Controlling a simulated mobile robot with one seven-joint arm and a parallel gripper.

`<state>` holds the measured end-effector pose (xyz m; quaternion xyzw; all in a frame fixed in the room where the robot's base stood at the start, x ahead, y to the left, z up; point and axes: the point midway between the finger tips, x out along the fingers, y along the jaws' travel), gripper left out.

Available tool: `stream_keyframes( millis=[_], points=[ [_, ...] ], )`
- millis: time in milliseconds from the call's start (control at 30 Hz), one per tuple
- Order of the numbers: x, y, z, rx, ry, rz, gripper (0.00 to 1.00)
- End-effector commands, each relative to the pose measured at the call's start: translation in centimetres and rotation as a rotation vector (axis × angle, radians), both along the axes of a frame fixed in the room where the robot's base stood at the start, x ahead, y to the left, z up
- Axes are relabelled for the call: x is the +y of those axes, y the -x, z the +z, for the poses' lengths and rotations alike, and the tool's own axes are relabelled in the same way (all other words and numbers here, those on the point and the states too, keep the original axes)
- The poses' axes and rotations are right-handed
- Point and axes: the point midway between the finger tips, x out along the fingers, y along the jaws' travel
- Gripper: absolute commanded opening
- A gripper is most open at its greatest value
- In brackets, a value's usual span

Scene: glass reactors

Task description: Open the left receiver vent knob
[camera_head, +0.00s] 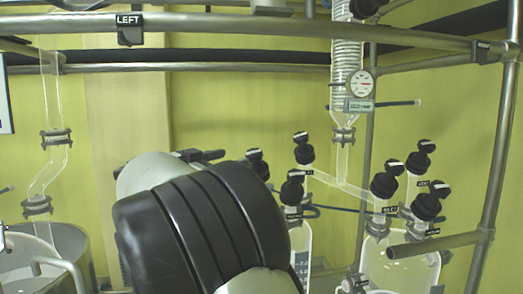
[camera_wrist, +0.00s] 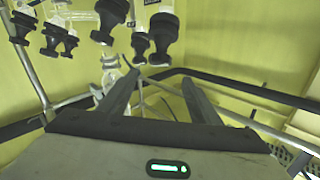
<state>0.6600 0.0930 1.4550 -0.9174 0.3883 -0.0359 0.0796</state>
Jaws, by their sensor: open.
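In the head view the left receiver (camera_head: 299,246) is a clear glass vessel right of my arm, partly hidden by it. Black knobs cluster over it: a front knob (camera_head: 292,188), a back knob (camera_head: 303,150) and a left knob (camera_head: 255,163) partly behind my arm. I cannot tell which is the vent knob; the labels are too small. In the wrist view my gripper (camera_wrist: 161,77) is open and empty. A near black knob (camera_wrist: 165,40) lies just beyond the fingertips, apart from them, with another knob (camera_wrist: 110,20) to the upper left.
The right receiver (camera_head: 400,268) carries several black knobs, one of them upper right (camera_head: 420,158). A glass condenser (camera_head: 346,60) and pressure gauge (camera_head: 361,84) hang above. A metal frame post (camera_head: 497,150) stands at right. A LEFT sign (camera_head: 130,28) hangs on the top rail.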

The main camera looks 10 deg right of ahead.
Motion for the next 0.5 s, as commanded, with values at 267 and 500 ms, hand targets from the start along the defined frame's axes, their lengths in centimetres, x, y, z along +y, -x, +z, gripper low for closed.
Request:
stream_keyframes(
  millis=[267,500],
  points=[
    [-4.6,-4.2,0.3,0.003,0.001,-0.005,0.57],
    [-8.3,-7.8,0.3,0.004,0.0,-0.005,0.57]
  ],
)
